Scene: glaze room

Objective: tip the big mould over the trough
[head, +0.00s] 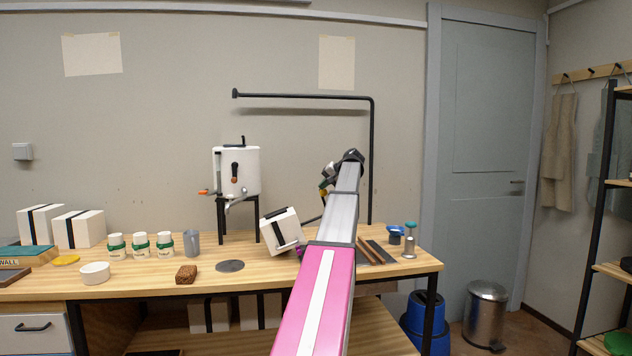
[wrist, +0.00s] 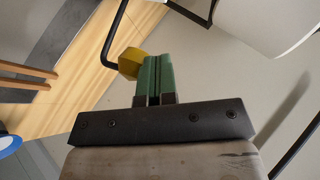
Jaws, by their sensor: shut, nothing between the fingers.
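A big white block-shaped mould (head: 281,230) with dark bands sits tilted at the middle of the workbench, left of my arm. My gripper (head: 326,184) is above and to the right of it. In the wrist view its green fingers (wrist: 154,78) are together with nothing between them. A yellow block-like knob (wrist: 130,62) by a bent black rod (wrist: 117,32) lies just beyond the fingertips; I cannot tell whether they touch. A white body (wrist: 270,18) at the upper right may be the mould. I cannot make out the trough; my arm hides part of the bench.
A white urn (head: 236,170) on a black stand is left of the mould. Two strapped white blocks (head: 79,229), several jars (head: 140,245), a grey mug (head: 192,243), a brown sponge (head: 186,273) and a grey disc (head: 230,266) are further left. A black pipe (head: 371,150) rises behind.

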